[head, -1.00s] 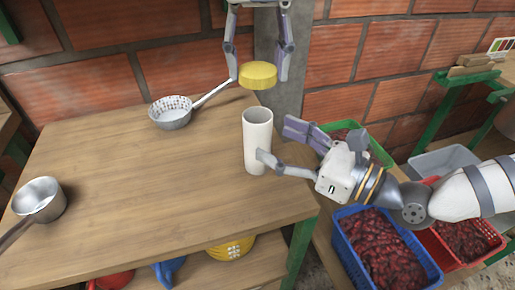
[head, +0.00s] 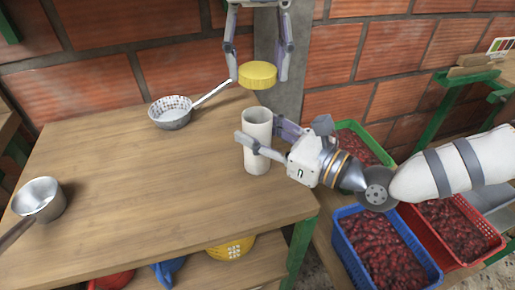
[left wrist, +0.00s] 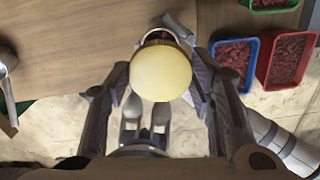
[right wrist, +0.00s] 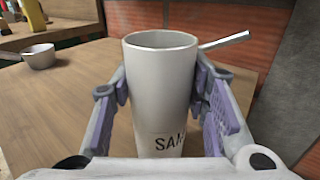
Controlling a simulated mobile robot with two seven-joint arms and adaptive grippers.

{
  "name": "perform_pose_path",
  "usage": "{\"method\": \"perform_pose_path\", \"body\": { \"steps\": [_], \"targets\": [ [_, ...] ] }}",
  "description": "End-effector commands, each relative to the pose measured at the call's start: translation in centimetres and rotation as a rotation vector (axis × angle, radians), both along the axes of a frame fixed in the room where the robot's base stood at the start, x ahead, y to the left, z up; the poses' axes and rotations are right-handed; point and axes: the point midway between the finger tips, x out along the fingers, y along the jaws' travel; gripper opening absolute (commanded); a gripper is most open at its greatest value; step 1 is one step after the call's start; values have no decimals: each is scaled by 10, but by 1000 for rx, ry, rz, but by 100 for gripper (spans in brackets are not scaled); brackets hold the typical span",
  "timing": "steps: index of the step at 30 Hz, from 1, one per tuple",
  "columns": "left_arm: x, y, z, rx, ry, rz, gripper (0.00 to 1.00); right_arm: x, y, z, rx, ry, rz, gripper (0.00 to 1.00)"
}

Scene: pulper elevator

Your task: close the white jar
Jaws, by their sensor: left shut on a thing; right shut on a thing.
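The white jar (head: 257,128) stands upright and open-topped on the wooden table, near its right edge. In the right wrist view the jar (right wrist: 160,95) shows dark lettering low on its side. My right gripper (head: 258,140) is shut on the jar's body, one finger on each side. The yellow lid (head: 258,75) hangs level above the jar, apart from its rim. My left gripper (head: 258,72) is shut on the lid from above. In the left wrist view the lid (left wrist: 161,72) covers most of the jar below it.
A speckled strainer (head: 171,112) lies at the back of the table (head: 130,190). A metal saucepan (head: 39,200) is at the left edge. Blue (head: 385,250) and red (head: 455,232) crates of red cherries stand right of the table. The table's middle is clear.

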Motion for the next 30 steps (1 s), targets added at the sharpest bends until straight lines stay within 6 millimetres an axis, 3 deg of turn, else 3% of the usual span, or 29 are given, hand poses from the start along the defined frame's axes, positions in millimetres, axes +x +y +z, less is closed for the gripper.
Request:
{"method": "perform_pose_path", "body": {
  "steps": [3,13,30],
  "targets": [
    [0,0,-4,2,2,0,40,0,0,0,0,0,0,0],
    [0,1,-48,1,1,0,40,0,0,0,0,0,0,0],
    [0,1,-52,1,2,0,40,0,0,0,-1,-1,0,0]
  ]
}}
